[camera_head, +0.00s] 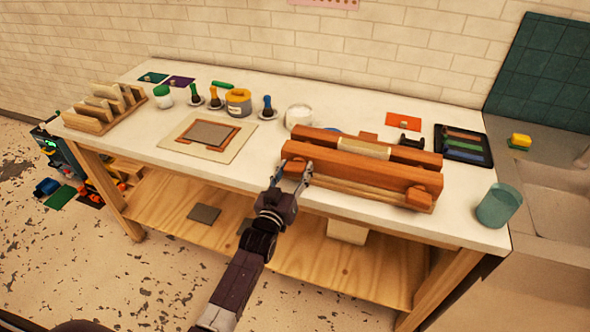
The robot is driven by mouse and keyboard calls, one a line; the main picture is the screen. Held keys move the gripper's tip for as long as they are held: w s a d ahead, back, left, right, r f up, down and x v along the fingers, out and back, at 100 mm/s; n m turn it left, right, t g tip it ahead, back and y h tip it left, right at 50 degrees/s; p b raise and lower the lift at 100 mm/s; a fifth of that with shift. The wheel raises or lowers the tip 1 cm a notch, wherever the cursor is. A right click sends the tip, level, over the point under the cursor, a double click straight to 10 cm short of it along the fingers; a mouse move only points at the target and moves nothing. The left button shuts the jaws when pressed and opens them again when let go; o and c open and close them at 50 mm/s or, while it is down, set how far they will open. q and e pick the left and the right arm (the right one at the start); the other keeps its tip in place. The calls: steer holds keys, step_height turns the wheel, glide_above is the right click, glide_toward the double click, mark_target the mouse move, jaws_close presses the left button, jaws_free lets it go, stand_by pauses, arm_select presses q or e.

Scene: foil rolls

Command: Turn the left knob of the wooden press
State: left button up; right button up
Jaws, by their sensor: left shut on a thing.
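The wooden press (345,170) lies on the right half of the white table, a long reddish-brown beam at its front and another behind. Its left knob (293,167) is at the left end of the front beam, partly hidden by my gripper. Its right knob (417,196) is at the right end and is clear. My left gripper (295,176) reaches up from the front of the table and is shut on the left knob, a finger showing on each side. My right gripper is not in view.
A teal glass (499,205) stands near the table's front right corner. A dark tray (463,146) with coloured bars lies behind the press's right end. A board (208,138), jars and a wooden rack (104,107) occupy the left half. The front left strip is clear.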

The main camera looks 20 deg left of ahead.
arm_select(q)
steer(key=m, duration=0.4)
steer(key=shift+d, duration=0.1)
steer(key=o, duration=1.2)
steer(key=shift+c, duration=0.2)
steer(key=shift+s+f, duration=0.1)
steer(key=shift+s, duration=0.45)
steer(key=s, duration=1.1)
steer(key=shift+a, duration=0.2)
